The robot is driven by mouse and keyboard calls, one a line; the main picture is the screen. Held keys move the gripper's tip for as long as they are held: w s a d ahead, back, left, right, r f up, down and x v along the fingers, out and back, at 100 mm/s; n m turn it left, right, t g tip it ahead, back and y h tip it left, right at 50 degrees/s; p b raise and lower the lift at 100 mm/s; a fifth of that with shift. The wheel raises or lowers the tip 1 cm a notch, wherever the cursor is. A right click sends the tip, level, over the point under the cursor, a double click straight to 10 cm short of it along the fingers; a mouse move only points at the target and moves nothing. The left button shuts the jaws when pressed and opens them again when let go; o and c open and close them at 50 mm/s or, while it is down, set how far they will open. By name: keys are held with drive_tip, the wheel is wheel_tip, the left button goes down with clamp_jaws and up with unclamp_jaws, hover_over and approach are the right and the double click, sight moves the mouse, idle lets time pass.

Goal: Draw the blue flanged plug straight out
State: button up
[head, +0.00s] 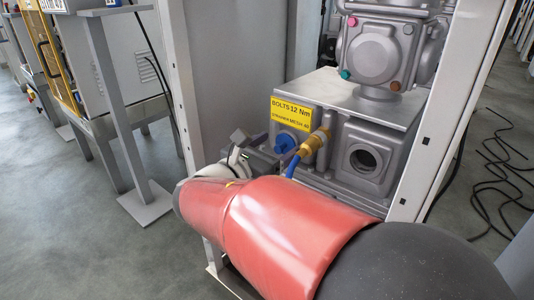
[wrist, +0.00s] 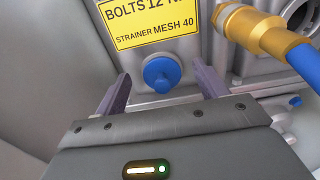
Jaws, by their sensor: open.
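The blue flanged plug (wrist: 162,75) sits in the front of the grey metal housing, just below the yellow label, in the wrist view. It has a round flange and a smaller knob at its middle. It also shows in the head view (head: 286,142), close to the brass fitting. My gripper (wrist: 163,73) is open, with one dark finger to the left of the plug and one to the right. Both fingers look apart from it, and how deep they reach is hard to tell. In the head view my arm hides much of the gripper.
A brass fitting (wrist: 258,32) with a blue hose (wrist: 297,65) is close to the right finger. A yellow label (wrist: 148,20) is above the plug. An open round port (head: 366,159) lies to the right. A pale frame post (head: 455,100) stands right of the housing.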

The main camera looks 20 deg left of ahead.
drive_tip(key=shift+w+d, duration=0.2)
drive_tip(key=shift+w, duration=0.4)
drive_tip(key=c, duration=0.7)
drive_tip(key=o, duration=0.7)
